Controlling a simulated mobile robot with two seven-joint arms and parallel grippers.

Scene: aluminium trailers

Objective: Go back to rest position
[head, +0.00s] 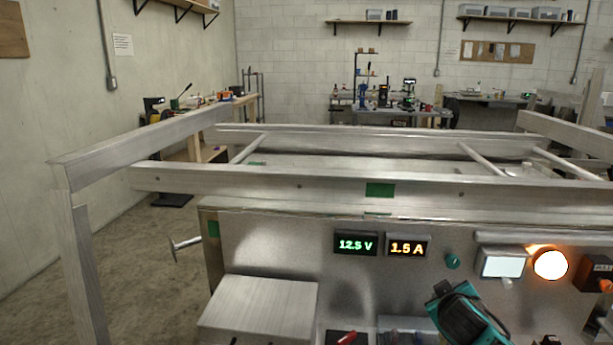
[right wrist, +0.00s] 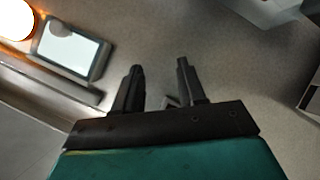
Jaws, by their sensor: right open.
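My right gripper (right wrist: 160,82) is open in the right wrist view, its two black fingers apart with no object clearly held between them. In the head view its teal and black body (head: 465,315) is low at the right, in front of the metal control panel (head: 285,250). The white lit switch (head: 502,264) and the glowing orange-white lamp (head: 550,264) are up and to the right of it. They also show at the upper left of the right wrist view, the switch (right wrist: 68,48) beside the lamp (right wrist: 14,18). My left gripper is not in view.
The panel carries a 12.5 V display (head: 355,243), a 1.5 A display (head: 407,245) and a green knob (head: 453,261). A metal box (head: 260,305) juts out at lower left. An aluminium trailer frame (head: 300,180) spans behind and above. Open floor (head: 150,255) lies left.

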